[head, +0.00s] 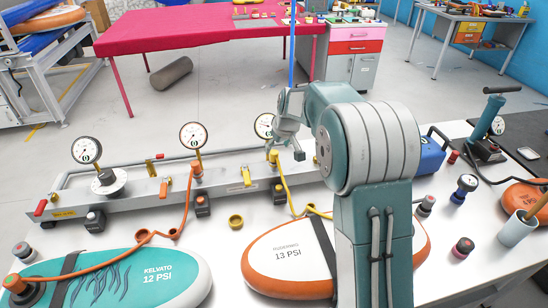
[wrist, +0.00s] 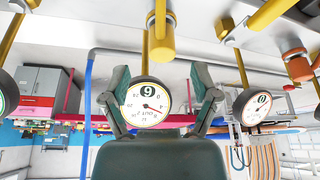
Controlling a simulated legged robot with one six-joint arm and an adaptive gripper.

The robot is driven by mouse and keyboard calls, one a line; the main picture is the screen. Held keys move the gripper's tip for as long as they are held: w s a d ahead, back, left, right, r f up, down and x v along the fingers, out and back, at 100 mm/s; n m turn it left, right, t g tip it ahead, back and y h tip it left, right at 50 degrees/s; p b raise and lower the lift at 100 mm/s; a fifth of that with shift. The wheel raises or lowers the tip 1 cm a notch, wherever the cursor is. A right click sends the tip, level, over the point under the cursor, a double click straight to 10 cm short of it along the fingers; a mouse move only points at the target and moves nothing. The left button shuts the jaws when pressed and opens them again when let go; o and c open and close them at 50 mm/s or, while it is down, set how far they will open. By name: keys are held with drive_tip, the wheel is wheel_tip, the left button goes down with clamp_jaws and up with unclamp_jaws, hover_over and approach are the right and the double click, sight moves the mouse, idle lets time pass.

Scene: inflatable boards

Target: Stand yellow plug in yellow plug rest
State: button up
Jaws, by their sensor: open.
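The yellow plug (head: 273,157) sits at the grey manifold below the right-hand gauge, with a yellow hose running from it down to the orange-rimmed white board. It also shows at upper centre in the wrist view (wrist: 161,45). The yellow plug rest (head: 235,222) appears to be the small yellow ring-shaped cup on the white table, in front of the manifold; its opening looks empty. My gripper (head: 287,150) is open beside the plug, apart from it. In the wrist view, my two fingers (wrist: 162,95) are spread with nothing held; a gauge (wrist: 143,103) shows behind them.
The manifold (head: 130,205) carries gauges, levers and an orange hose (head: 188,200). A teal board (head: 120,275) and a white board (head: 290,255) lie in front. Dark-based knobs (head: 279,194) stand nearby. A blue box (head: 428,158) and a pump (head: 490,120) are at right.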

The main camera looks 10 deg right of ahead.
sight(275, 152)
drive_tip(key=x, duration=0.5)
drive_tip(key=shift+s+a, duration=0.1)
drive_tip(key=shift+s, duration=0.05)
clamp_jaws()
drive_tip(key=shift+r, duration=0.1)
